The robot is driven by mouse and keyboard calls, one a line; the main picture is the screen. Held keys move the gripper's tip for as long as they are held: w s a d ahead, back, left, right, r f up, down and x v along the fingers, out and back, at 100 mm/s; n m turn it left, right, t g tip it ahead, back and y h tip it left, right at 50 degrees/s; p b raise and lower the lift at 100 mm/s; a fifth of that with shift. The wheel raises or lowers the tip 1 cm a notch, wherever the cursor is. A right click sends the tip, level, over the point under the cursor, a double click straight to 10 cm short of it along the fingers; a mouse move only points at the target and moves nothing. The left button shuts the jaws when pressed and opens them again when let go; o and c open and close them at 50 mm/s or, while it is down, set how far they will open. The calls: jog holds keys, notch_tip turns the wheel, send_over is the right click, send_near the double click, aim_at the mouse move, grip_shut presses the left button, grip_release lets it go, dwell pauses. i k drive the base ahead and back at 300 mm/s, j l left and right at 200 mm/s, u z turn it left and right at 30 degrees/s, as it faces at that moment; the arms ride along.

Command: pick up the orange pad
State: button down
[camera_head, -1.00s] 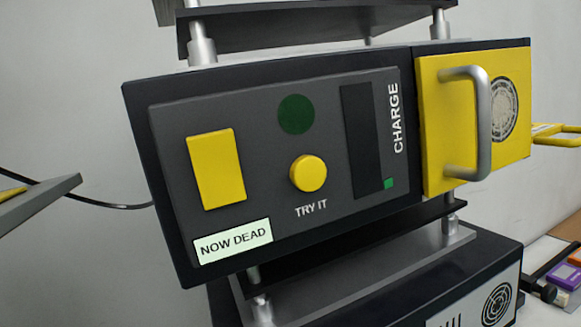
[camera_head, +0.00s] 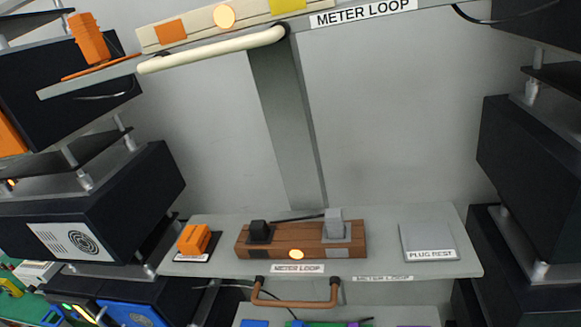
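Several orange things show, and I cannot tell for sure which is the orange pad. An orange block (camera_head: 194,239) with a raised top sits on a dark base at the left end of the lower grey shelf (camera_head: 380,268). A flat orange square (camera_head: 172,32) is on the cream board of the upper METER LOOP fixture. An orange upright piece (camera_head: 89,38) stands on a thin orange plate at the upper left. My gripper is not in view.
A wooden block (camera_head: 300,241) with a black and a grey plug stands mid-shelf. A PLUG REST plate (camera_head: 428,241) lies to its right. A copper handle (camera_head: 296,303) hangs below the shelf edge, and a cream bar (camera_head: 215,49) crosses above. Dark equipment stacks flank both sides.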

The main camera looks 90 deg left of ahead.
aim_at(194, 241)
jog(key=k+u, duration=0.1)
jog(key=u, duration=0.35)
jog(key=k+u, duration=0.1)
jog(key=u, duration=0.4)
jog(key=j+u, duration=0.1)
jog(key=u, duration=0.35)
jog(key=k+j+u, duration=0.15)
jog(key=u, duration=0.3)
jog(key=l+u, duration=0.5)
jog(key=k+l+u, duration=0.1)
jog(key=l+u, duration=0.4)
jog(key=k+l+u, duration=0.2)
jog(key=l+u, duration=0.15)
jog(key=u, duration=0.15)
jog(key=k+l, duration=0.3)
jog(key=l, duration=0.25)
